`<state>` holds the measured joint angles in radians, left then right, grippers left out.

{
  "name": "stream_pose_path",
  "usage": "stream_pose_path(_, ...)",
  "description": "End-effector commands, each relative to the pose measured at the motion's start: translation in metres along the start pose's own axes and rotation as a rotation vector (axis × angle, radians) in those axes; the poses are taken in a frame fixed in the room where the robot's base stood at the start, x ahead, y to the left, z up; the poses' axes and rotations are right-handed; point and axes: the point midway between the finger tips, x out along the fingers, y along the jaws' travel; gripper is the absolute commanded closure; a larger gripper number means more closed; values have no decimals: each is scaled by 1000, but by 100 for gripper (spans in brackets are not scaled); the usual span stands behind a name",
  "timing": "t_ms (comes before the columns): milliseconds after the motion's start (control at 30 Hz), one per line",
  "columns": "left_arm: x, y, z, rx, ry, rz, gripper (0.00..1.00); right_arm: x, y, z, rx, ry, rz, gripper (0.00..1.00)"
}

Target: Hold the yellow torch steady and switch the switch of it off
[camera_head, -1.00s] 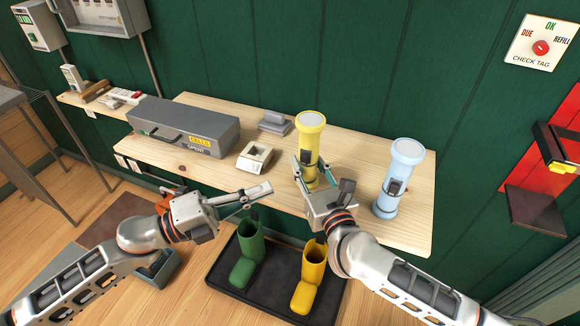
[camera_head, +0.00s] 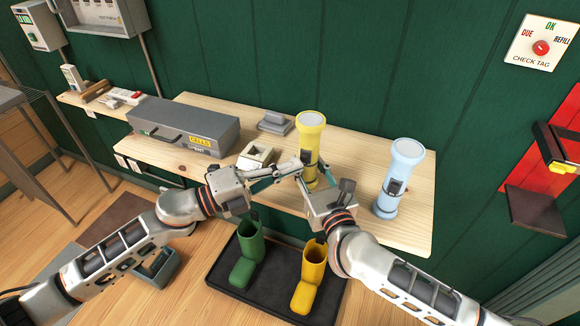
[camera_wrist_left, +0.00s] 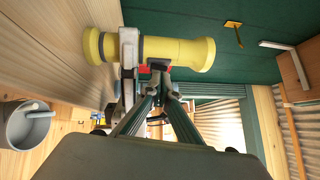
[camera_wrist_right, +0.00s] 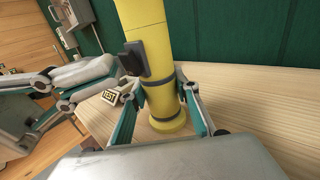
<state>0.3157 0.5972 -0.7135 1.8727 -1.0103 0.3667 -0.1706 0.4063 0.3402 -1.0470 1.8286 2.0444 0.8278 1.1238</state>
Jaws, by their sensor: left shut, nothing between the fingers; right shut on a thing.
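The yellow torch (camera_head: 310,142) stands upright on the wooden bench, lens end up. My right gripper (camera_head: 314,182) is shut around its lower body; the fingers show on either side in the right wrist view (camera_wrist_right: 163,100). The torch's dark switch block (camera_wrist_right: 133,58) is on the side of its body in that view. My left gripper (camera_head: 297,166) is shut and empty, its tips at the torch's left side. Contact and switch position cannot be told.
A light blue torch (camera_head: 400,170) stands upright to the right on the wooden bench (camera_head: 350,222). A small cream block (camera_head: 256,156), a grey item (camera_head: 275,123) and a grey box (camera_head: 185,125) lie left. Green and yellow boots (camera_head: 312,280) stand below on a black tray.

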Motion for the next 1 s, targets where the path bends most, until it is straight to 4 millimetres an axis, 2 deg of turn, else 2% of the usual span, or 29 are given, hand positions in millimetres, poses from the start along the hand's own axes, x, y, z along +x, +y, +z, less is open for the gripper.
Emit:
stream_pose_path(300,8,-11,9,3,0,-1,100,0,1,0,-1,0,2,96)
stream_pose_path(633,4,-12,3,0,1,-2,100,-1,3,0,-1,0,6,96)
stream_pose_path(867,-23,-21,-22,-1,1,3,100,-1,2,0,0,1,4,96)
stream_pose_path(1000,-54,-27,-18,-2,-3,5,100,0,1,0,0,1,2,96)
